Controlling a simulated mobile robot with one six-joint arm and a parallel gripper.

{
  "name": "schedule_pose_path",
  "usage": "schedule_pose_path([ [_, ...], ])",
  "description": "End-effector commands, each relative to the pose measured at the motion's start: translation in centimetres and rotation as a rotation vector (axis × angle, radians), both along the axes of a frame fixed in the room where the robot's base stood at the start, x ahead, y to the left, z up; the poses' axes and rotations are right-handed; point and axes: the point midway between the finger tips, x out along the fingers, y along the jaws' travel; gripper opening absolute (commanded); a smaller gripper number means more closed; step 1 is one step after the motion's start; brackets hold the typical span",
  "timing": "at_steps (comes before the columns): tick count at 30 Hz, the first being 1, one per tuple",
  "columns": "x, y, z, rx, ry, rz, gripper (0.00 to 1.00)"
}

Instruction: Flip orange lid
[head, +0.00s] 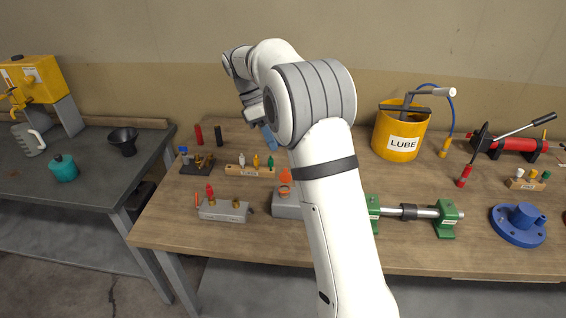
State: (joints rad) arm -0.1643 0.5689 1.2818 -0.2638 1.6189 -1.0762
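A small orange lid (286,177) stands up on a grey metal block (287,206) near the middle of the wooden table. Below it is a small round orange-brown fitting (284,191) on the block's top. My arm covers the block's right side. My gripper (270,138) is above and to the left of the orange lid, apart from it in the picture. A blue part shows at its end, partly behind my arm. Its fingers are too small and hidden to tell whether they are open or shut.
A grey block with a red knob (226,211) stands left of the orange lid. A wooden rack (246,171) with small coloured pegs is behind it. Green stands with a rod (446,220), a yellow LUBE bucket (399,142) and a blue flange (518,232) are to the right.

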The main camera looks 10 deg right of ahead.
Motion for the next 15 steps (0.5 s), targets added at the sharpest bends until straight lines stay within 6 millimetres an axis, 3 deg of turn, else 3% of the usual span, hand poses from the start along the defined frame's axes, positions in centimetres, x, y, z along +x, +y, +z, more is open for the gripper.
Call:
schedule_pose_path([
  [5,0.1,-0.3,-1.4,-0.002,0.016,0.017,0.25],
  [15,-1.5,-1.9,-6.1,-0.003,0.015,0.016,0.25],
])
